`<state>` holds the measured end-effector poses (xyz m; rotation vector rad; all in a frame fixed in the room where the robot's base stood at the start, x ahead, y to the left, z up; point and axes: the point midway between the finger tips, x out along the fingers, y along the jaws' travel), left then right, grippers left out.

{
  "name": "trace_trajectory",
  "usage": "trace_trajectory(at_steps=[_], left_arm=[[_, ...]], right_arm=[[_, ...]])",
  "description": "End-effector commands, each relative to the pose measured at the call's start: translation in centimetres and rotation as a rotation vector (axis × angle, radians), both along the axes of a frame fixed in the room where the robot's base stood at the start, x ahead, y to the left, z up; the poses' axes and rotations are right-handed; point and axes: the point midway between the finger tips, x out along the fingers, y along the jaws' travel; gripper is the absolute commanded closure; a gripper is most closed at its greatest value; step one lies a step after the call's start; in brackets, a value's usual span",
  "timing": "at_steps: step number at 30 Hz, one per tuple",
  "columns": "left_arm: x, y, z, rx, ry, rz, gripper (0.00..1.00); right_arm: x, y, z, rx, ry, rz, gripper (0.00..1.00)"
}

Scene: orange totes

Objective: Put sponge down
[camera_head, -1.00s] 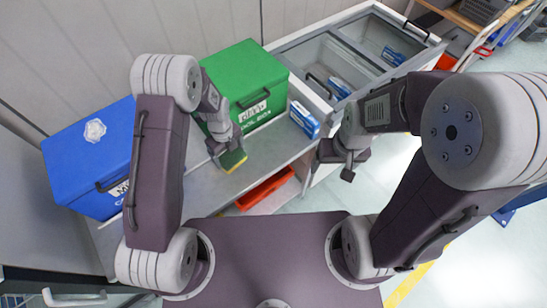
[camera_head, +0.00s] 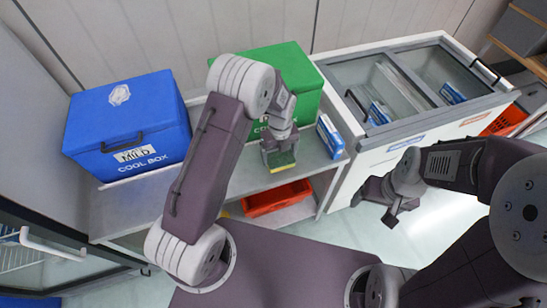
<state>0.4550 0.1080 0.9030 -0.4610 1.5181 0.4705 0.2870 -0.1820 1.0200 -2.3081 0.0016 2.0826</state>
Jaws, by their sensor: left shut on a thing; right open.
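A sponge (camera_head: 282,162), green and yellow, is in my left gripper (camera_head: 280,154), low over the grey counter (camera_head: 240,180) in front of the green box. I cannot tell whether the sponge touches the counter. The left gripper is shut on it and hides its upper part. My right gripper (camera_head: 390,204) is empty and open, out over the floor in front of the white freezer.
A blue cool box (camera_head: 126,125) stands on the counter at the left, a green box (camera_head: 285,66) behind my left arm. A blue-white carton (camera_head: 330,136) stands to the sponge's right. An orange tote (camera_head: 276,198) sits on the shelf below. Bare counter lies between the boxes.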

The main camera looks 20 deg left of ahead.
Motion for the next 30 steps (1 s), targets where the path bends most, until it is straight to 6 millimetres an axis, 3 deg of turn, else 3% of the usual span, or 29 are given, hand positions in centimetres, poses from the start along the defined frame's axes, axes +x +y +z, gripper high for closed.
trace_trajectory(at_steps=[3,7,12,19,30], left_arm=[[1.4,2.0,-1.3,0.000,0.001,0.003,0.53],[2.1,2.8,-2.0,0.000,0.000,0.000,0.53],[2.2,2.9,-2.4,0.000,0.000,-0.001,0.53],[2.1,2.9,-5.9,-0.001,0.001,-0.001,0.53],[2.2,2.9,-6.6,0.000,-0.001,-0.001,0.53]], right_arm=[[0.0,0.0,0.5,0.000,0.000,0.000,0.21],[0.0,0.0,0.6,0.000,0.000,0.000,0.21],[0.0,0.0,0.7,0.000,0.000,0.000,0.21],[0.0,0.0,1.4,0.000,0.000,0.000,0.21],[0.0,0.0,0.9,0.000,0.000,0.000,0.21]])
